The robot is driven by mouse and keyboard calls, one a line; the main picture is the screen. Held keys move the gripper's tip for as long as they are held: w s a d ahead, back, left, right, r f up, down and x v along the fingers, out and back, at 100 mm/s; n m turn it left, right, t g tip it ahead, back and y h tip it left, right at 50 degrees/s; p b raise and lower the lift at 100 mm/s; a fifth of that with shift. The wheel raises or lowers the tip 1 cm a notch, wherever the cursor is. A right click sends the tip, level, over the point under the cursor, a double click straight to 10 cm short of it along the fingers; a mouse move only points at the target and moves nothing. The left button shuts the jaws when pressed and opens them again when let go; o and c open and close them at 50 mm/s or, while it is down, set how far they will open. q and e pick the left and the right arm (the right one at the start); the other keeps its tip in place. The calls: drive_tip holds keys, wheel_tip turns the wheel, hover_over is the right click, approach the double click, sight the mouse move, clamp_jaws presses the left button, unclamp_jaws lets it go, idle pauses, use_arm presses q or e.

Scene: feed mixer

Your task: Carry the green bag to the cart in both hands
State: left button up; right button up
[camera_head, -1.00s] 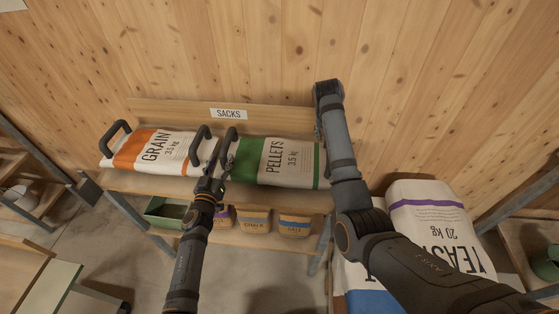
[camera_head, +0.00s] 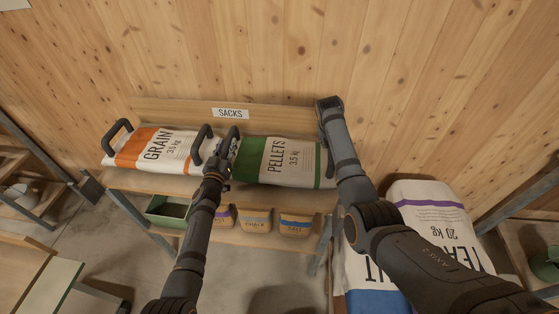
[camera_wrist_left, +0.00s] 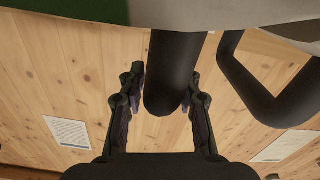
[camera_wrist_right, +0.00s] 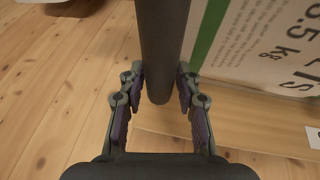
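The green bag (camera_head: 286,163), a white and green sack marked PELLETS, lies flat on the shelf with a dark handle at each end. My left gripper (camera_head: 229,158) is at its left handle (camera_wrist_left: 168,70); in the left wrist view the open fingers straddle the bar, with a small gap on one side. My right gripper (camera_wrist_right: 160,75) is at the right handle (camera_wrist_right: 162,35), its open fingers on either side of the bar. In the head view my right arm hides most of that handle. No cart can be made out for sure.
An orange GRAIN sack (camera_head: 150,147) with handles lies close on the left of the green bag on the shelf (camera_head: 130,180). Small bags and a green bin (camera_head: 168,211) sit below. Large sacks (camera_head: 428,215) stand at the right. The wooden wall (camera_head: 230,60) is close behind.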

use_arm(q)
clamp_jaws()
use_arm(e)
clamp_jaws()
